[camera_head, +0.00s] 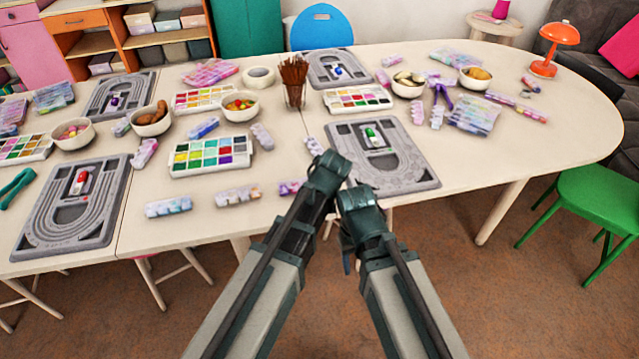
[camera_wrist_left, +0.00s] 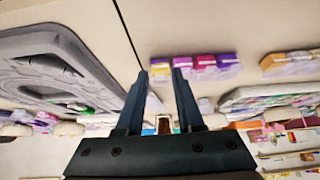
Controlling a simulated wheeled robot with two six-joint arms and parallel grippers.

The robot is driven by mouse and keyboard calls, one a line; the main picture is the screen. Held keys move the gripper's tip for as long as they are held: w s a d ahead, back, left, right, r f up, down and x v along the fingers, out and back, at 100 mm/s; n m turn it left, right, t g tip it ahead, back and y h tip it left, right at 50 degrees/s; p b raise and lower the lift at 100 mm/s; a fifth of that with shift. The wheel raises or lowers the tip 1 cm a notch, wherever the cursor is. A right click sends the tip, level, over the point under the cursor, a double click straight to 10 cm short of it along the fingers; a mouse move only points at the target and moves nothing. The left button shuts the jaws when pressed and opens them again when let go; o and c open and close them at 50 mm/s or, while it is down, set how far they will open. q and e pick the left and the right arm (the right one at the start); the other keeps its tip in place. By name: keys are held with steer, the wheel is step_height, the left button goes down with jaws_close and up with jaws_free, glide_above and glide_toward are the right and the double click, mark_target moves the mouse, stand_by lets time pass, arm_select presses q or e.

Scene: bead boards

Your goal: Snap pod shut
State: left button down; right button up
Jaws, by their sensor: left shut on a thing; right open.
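A strip of small bead pods (camera_wrist_left: 205,67) with yellow, pink and purple contents lies at the table's front edge. In the head view its pink-purple end (camera_head: 290,187) shows just left of my left arm. My left gripper (camera_wrist_left: 162,72) is shut on the yellow end of this strip, its fingers either side of it. In the head view my left fingertips are hidden under the wrist. My right gripper (camera_head: 348,262) is open and empty in front of the table edge, largely hidden by its own wrist. I cannot tell which pod lids are up or down.
A grey bead board (camera_head: 415,178) lies right of my grippers; it also shows in the left wrist view (camera_wrist_left: 60,55). A bead tray (camera_head: 210,150), other pod strips (camera_head: 238,195) and a jar (camera_head: 294,95) stand left and behind.

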arm_select(q)
steer(key=c, duration=0.9)
jaws_free()
steer(key=shift+o, duration=0.2)
